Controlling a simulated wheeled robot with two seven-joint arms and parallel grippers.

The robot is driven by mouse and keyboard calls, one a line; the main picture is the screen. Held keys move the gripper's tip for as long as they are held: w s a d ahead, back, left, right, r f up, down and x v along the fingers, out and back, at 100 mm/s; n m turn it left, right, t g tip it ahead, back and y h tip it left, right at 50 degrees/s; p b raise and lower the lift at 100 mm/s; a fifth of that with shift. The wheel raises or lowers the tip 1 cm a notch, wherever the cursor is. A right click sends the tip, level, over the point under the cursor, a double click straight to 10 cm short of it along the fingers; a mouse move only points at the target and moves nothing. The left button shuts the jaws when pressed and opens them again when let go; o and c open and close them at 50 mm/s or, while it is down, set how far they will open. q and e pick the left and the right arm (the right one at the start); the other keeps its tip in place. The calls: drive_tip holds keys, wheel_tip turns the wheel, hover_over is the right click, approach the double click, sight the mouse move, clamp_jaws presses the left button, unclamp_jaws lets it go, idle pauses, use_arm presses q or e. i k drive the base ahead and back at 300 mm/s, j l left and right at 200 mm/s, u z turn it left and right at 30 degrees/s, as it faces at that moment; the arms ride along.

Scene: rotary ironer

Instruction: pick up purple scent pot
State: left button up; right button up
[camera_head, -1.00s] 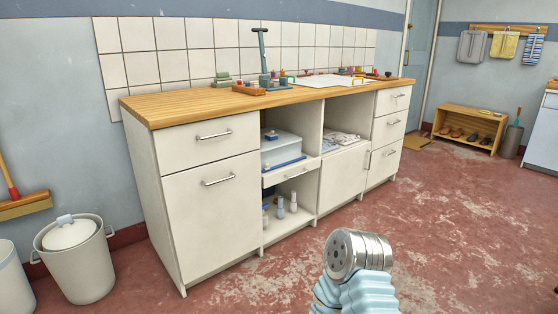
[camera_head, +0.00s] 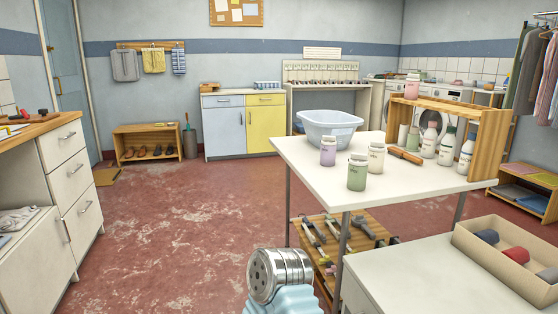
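The purple scent pot (camera_head: 328,155) is a small pale purple jar with a white lid. It stands upright on the white table (camera_head: 300,160), near the table's left part, in front of a grey-blue basin. A green pot (camera_head: 357,177) stands in front of it to the right. A cream pot (camera_head: 376,160) stands to its right. Neither gripper's fingers show. A silver cylinder on a pale blue ribbed sleeve at the bottom centre looks like part of my own arm, well short of the pots.
The basin (camera_head: 329,128) is close behind the pots. A wooden rack (camera_head: 487,140) with several bottles by it stands at the table's right. Tools lie on a shelf below. A box of rolls (camera_head: 500,262) sits on a near cabinet. The floor at left is clear.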

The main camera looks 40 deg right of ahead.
sight(328, 152)
drive_tip(key=i+l+z, duration=0.1)
drive_tip(key=i+z, duration=0.65)
drive_tip(key=i+j+z, duration=0.2)
drive_tip(key=i+z, duration=0.2)
drive_tip(key=i+j+z, duration=0.25)
drive_tip(key=z, duration=0.15)
drive_tip(key=i+j+z, duration=0.2)
drive_tip(key=z, duration=0.2)
drive_tip(key=i+j+z, duration=0.6)
drive_tip(key=j+z, duration=0.25)
drive_tip(key=i+j+z, duration=0.15)
drive_tip(key=j+z, duration=0.25)
drive_tip(key=i+j+z, duration=0.1)
drive_tip(key=j+z, duration=0.2)
drive_tip(key=j, duration=0.2)
drive_tip(key=i+j+z, duration=0.1)
drive_tip(key=j+z, duration=0.15)
drive_tip(key=j, duration=0.3)
drive_tip(key=k, duration=0.2)
